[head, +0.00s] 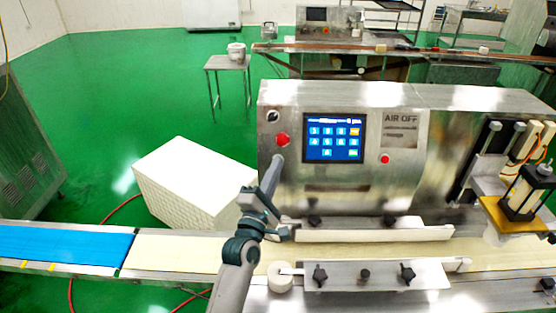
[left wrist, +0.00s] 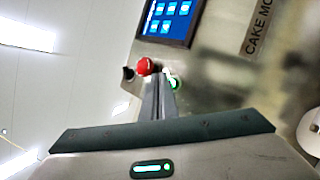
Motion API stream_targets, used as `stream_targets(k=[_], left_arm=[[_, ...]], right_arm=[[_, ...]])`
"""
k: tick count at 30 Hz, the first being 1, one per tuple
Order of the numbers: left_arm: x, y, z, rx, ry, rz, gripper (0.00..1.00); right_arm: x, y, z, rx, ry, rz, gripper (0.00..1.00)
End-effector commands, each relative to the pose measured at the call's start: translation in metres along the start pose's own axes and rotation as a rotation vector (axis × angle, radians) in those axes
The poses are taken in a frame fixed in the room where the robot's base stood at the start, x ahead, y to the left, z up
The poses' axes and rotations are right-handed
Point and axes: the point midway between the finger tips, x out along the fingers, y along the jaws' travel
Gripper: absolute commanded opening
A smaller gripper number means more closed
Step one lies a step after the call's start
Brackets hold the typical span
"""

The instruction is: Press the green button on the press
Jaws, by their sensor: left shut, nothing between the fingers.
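The press (head: 345,185) is a steel machine with a blue touch screen (head: 334,137), seen in the middle of the head view. A red button (head: 282,139) is left of the screen. My left gripper (head: 277,160) is shut and empty, its fingertips just below the red button, at or close to the panel. In the head view the green button is hidden behind the gripper. My right gripper is not in view.
A conveyor with a blue belt (head: 62,245) runs in front of the press. A white block (head: 190,180) stands on the green floor at left. A plunger unit (head: 525,195) is at right. A small table (head: 228,63) and another line stand behind.

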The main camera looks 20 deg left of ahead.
Motion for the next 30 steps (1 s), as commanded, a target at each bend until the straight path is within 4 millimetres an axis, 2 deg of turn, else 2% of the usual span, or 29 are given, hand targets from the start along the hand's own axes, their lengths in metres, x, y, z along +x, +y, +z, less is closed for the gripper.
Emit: stream_targets(k=[15, 30], left_arm=[[-0.027, 0.022, 0.022, -0.001, 0.0, -0.001, 0.0], [-0.033, 0.024, 0.024, 0.0, 0.0, 0.0, 0.0]], right_arm=[[-0.031, 0.001, -0.003, 0.0, 0.0, 0.0, 0.31], [-0.033, 0.001, -0.003, 0.0, 0.0, 0.0, 0.31]])
